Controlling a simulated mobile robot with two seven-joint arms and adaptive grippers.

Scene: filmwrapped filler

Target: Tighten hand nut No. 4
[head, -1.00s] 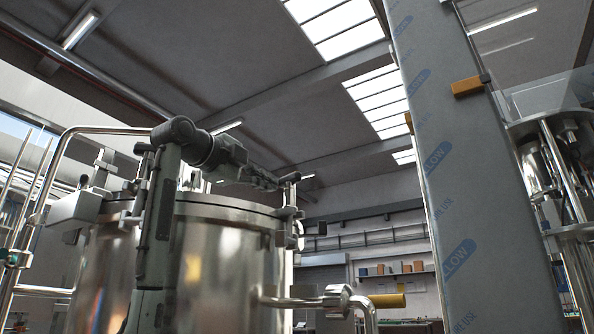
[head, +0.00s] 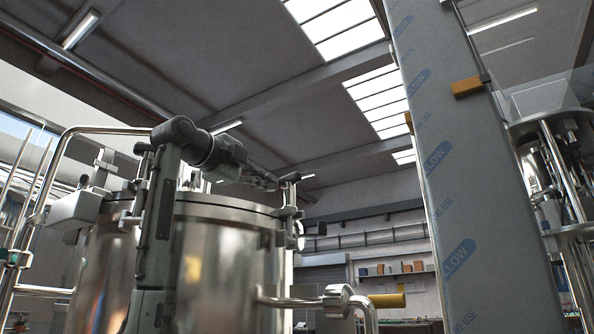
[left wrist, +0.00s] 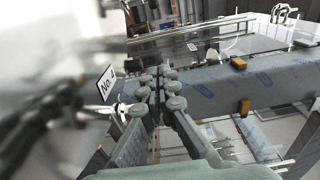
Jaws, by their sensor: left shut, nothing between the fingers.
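A large shiny steel vessel (head: 225,265) stands at the left in the head view. A clamp with a dark top (head: 290,195) sits at the right of its lid rim. My left gripper (head: 270,183) reaches over the lid from the left, its tips close to that clamp; contact cannot be told. In the left wrist view my left gripper (left wrist: 158,82) has its fingers together, with nothing seen between them. A white tag reading "No." (left wrist: 106,84) is left of the fingers, its number hidden. A shiny metal part (left wrist: 124,108) lies below the tag; I cannot tell whether it is a hand nut.
A film-wrapped column (head: 455,170) rises right of the vessel, with an orange block (head: 467,86) on it. A bent steel pipe (head: 340,300) juts from the vessel's right side. More steel equipment (head: 560,190) stands at the far right.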

